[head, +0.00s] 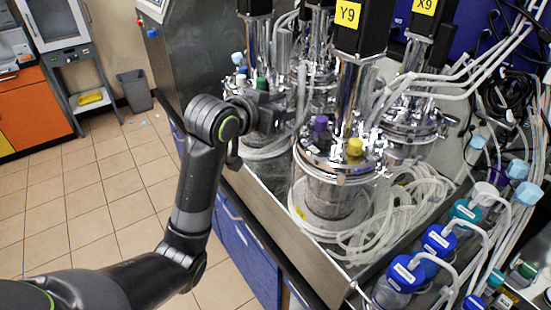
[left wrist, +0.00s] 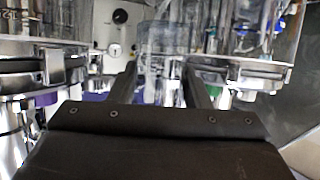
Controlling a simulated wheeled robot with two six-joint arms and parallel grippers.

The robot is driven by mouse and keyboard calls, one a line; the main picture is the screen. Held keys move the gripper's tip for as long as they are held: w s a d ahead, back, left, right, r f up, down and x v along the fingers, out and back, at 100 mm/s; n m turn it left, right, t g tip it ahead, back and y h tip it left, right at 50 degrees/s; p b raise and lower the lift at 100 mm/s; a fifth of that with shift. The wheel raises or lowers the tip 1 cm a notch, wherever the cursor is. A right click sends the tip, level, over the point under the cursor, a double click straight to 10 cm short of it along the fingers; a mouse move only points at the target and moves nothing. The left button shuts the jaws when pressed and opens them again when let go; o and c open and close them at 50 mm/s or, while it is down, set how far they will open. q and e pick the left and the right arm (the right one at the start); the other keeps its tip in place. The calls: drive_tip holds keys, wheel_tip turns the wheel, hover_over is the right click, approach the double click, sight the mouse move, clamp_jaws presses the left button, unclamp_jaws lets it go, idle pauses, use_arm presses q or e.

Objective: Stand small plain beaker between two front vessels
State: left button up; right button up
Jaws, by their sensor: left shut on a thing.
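My left gripper (head: 276,112) reaches in from the left in the head view, at the lid height of the front vessels. In the left wrist view its two fingers (left wrist: 161,78) are shut on a small clear beaker (left wrist: 163,42). I cannot clearly make out the beaker in the head view among the glass and metal. One front vessel (head: 333,196), glass with a steel lid and a Y9 label above, stands right of the gripper. The other front vessel (head: 263,148) is partly hidden behind my gripper and wrist. My right gripper is not in view.
Coiled clear tubing (head: 400,215) lies right of the Y9 vessel. Blue-capped bottles (head: 438,242) stand at the lower right. The bench's metal edge (head: 272,215) runs along the front. Tall motor heads and hoses rise close to the gripper. The tiled floor at left is open.

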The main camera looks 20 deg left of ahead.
use_arm(q)
wheel_tip(320, 180, down, 9)
drive_tip(key=shift+r+p, duration=0.15)
drive_tip(key=shift+p, duration=0.25)
drive_tip(key=shift+f, duration=2.25)
drive_tip(key=shift+f, duration=0.15)
drive_tip(key=o, duration=1.1)
drive_tip(key=shift+c, duration=0.2)
drive_tip(key=shift+s+a+r, duration=0.1)
drive_tip(key=shift+s+r, duration=0.25)
drive_tip(key=shift+s, duration=0.1)
drive_tip(key=v, duration=1.1)
drive_tip(key=shift+b, duration=0.35)
